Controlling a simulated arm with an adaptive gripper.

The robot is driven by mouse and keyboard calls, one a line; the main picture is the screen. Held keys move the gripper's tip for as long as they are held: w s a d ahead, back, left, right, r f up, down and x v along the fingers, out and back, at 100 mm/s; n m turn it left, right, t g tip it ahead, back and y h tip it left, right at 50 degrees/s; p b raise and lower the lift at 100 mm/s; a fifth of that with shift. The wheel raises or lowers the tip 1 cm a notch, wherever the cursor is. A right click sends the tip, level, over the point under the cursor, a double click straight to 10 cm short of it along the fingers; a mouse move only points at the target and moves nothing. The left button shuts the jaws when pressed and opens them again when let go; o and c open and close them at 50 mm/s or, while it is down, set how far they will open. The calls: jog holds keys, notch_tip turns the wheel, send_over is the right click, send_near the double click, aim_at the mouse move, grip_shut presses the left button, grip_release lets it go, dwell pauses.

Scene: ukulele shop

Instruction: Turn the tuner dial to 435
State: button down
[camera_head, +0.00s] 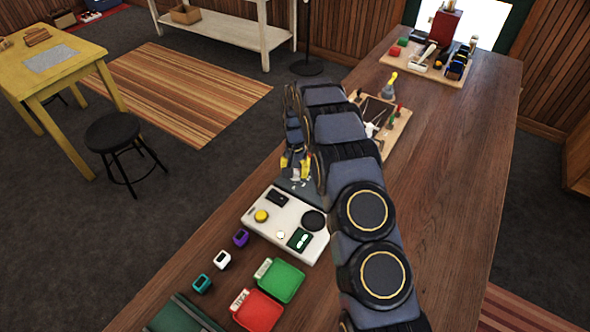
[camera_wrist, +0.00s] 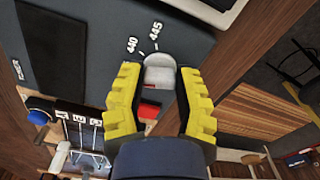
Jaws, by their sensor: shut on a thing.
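The tuner (camera_wrist: 85,50) is a dark grey panel with white marks, and 440 and 445 can be read on it in the wrist view. Its pale grey dial (camera_wrist: 160,76) is between the yellow fingers of my gripper (camera_wrist: 159,82), which is shut on it. A red patch shows just below the dial between the fingers. The 435 mark is not visible, and I cannot tell which number the dial points to. In the head view my gripper (camera_head: 293,163) is low over the tuner (camera_head: 299,187), and the dial is hidden there.
A white panel (camera_head: 262,238) with a yellow button and dark parts lies in front. Nearer are several small coloured blocks, a green tray (camera_head: 283,278) and a red tray (camera_head: 262,312). A wooden tool board (camera_head: 397,135) is behind my arm. The right side of the bench is clear.

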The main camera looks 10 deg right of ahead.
aim_at(295, 171)
jog(key=shift+n, duration=0.3)
jog(key=c, duration=0.7)
grip_release()
jog(key=shift+o, duration=0.2)
notch_tip(295, 171, up, 12)
